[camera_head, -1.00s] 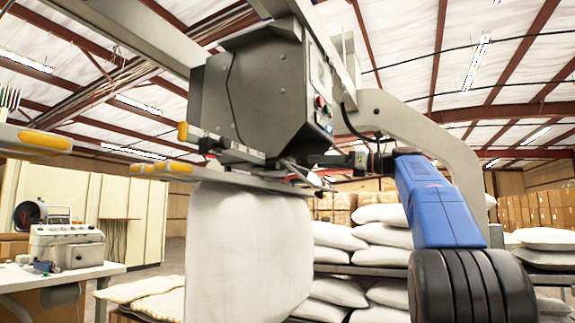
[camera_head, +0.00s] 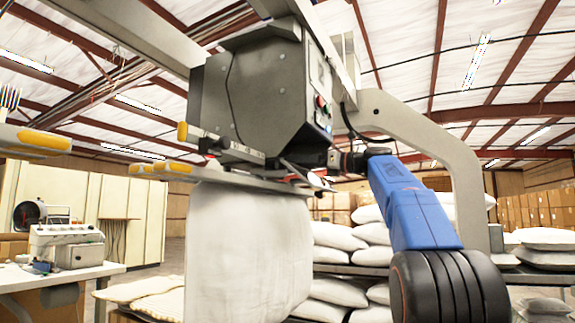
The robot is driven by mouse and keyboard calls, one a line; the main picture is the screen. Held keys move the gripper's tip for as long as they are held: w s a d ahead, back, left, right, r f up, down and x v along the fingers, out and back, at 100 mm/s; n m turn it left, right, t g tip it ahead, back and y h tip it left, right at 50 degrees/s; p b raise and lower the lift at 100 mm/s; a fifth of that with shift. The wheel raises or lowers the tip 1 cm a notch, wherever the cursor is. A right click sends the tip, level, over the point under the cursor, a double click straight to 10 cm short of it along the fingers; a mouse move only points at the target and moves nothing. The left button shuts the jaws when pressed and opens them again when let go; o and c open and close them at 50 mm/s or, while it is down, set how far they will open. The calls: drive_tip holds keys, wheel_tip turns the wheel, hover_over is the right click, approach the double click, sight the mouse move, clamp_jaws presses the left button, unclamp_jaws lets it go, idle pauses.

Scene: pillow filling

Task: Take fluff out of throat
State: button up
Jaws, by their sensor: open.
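The grey machine head (camera_head: 255,95) hangs in the middle of the view, with red and green controls on its side panel. A white pillow (camera_head: 245,250) hangs upright beneath it, its top edge at a flat metal plate (camera_head: 235,178). My blue arm reaches up from the lower right. My gripper (camera_head: 296,170) is at the right underside of the head, just above the pillow's top right corner. It is open; its fingers are small and partly hidden among dark parts there. The throat is in shadow under the head, and I cannot make out any fluff.
Yellow-tipped bars (camera_head: 160,168) stick out left of the head. A curved grey frame arm (camera_head: 440,145) arches behind my arm at the right. Stacked white pillows (camera_head: 345,245) lie on shelves behind.

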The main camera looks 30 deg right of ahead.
drive_tip(key=shift+x, duration=2.3)
drive_tip(key=c, duration=0.9)
drive_tip(key=shift+o, duration=0.2)
drive_tip(key=shift+r, duration=0.25)
